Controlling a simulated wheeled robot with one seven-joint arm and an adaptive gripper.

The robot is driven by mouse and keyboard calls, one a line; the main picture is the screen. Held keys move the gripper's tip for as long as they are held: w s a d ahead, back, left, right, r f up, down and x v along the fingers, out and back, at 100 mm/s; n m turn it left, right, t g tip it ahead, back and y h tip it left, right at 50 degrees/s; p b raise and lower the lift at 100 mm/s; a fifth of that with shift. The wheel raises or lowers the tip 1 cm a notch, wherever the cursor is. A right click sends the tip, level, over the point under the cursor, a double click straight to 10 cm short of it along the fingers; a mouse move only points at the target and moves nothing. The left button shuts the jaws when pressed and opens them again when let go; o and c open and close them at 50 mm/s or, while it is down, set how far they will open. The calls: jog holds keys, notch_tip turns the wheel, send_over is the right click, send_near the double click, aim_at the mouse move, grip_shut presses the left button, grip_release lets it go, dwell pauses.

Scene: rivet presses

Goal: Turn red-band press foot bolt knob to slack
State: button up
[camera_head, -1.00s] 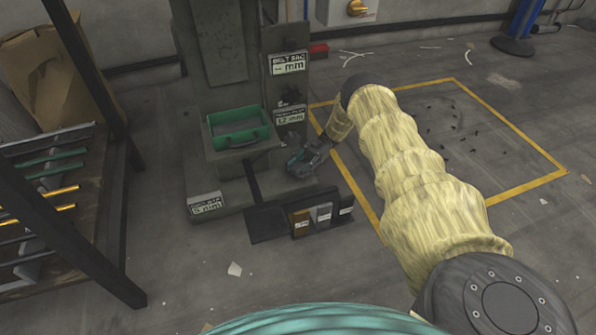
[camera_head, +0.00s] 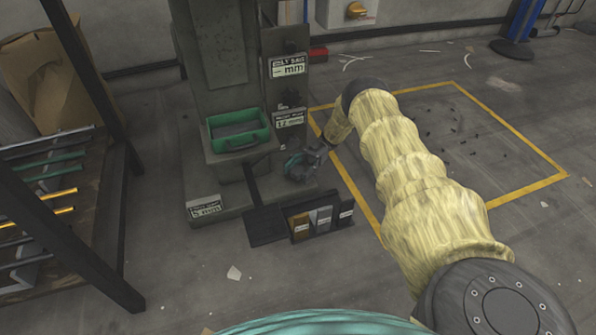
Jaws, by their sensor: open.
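The grey press (camera_head: 217,55) stands left of centre, with a green tray (camera_head: 238,141) at its front. My gripper (camera_head: 297,172) is open, low over the right side of the press foot (camera_head: 222,199). The foot bolt knob cannot be made out; my gripper may hide it. I cannot tell whether the fingers touch anything. No red band shows clearly on the press. A side panel carries dark knobs and labels, one reading 12 mm (camera_head: 289,120). A label on the foot (camera_head: 205,209) seems to read 5 mm.
A low rack with brown, grey and black plates (camera_head: 321,219) stands just in front of the foot, below my gripper. A shelf of rods (camera_head: 50,170) is at left. A red block (camera_head: 318,54) lies behind.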

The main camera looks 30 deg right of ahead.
jog(key=shift+r+m+t+p, duration=0.15)
jog(key=shift+m+t+p, duration=0.15)
jog(key=shift+p, duration=0.25)
jog(key=shift+t+p, duration=0.3)
jog(key=m+t+y+p, duration=0.1)
jog(key=m+t+p, duration=0.2)
jog(key=t, duration=0.2)
jog(key=shift+r, duration=0.1)
jog(key=m+t+p, duration=0.2)
jog(key=m+t, duration=0.2)
jog(key=t, duration=0.1)
jog(key=shift+t+h+p, duration=0.3)
jog(key=shift+h, duration=0.1)
jog(key=shift+f+m+t+h+p, duration=0.15)
jog(key=shift+m+t+h+p, duration=0.15)
jog(key=shift+m+t+h, duration=0.9)
jog(key=shift+f+m+t+h+p, duration=0.1)
jog(key=shift+m+t+h+p, duration=0.25)
jog(key=shift+m+t, duration=0.95)
jog(key=shift+t+h+b, duration=0.3)
jog(key=shift+t+h, duration=0.25)
jog(key=shift+t, duration=0.45)
jog(key=shift+m+t+h+b, duration=1.3)
jog(key=shift+m+h, duration=0.2)
jog(key=shift+h, duration=0.2)
